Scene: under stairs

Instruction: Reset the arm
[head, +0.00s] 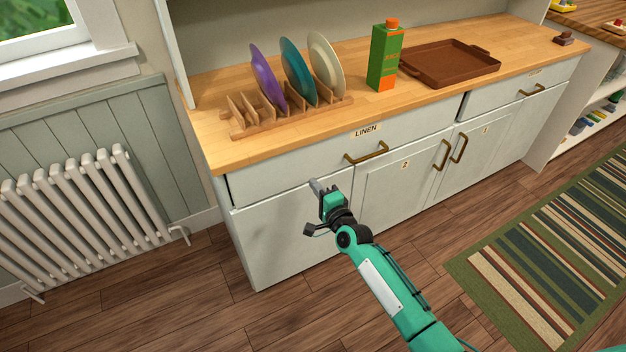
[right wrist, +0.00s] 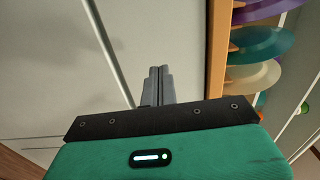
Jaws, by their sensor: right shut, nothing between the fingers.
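My right gripper (head: 316,186) is in front of the pale cabinet (head: 290,235), near the left end of the drawer labelled LINEN. Its fingers are together and nothing shows between them. The green arm comes in from the bottom right of the head view. In the right wrist view the right gripper (right wrist: 160,76) points toward the cabinet front (right wrist: 165,30), with its two fingers side by side. I cannot tell from these frames whether the fingertips touch the cabinet. My left gripper is not in view.
On the wooden countertop (head: 220,155) stand a dish rack (head: 262,124) with purple, teal and cream plates, a green carton (head: 383,58) and a brown tray (head: 450,65). The drawer handle (head: 366,153) juts out. A radiator (head: 80,220) stands left; a striped rug (head: 550,250) lies right.

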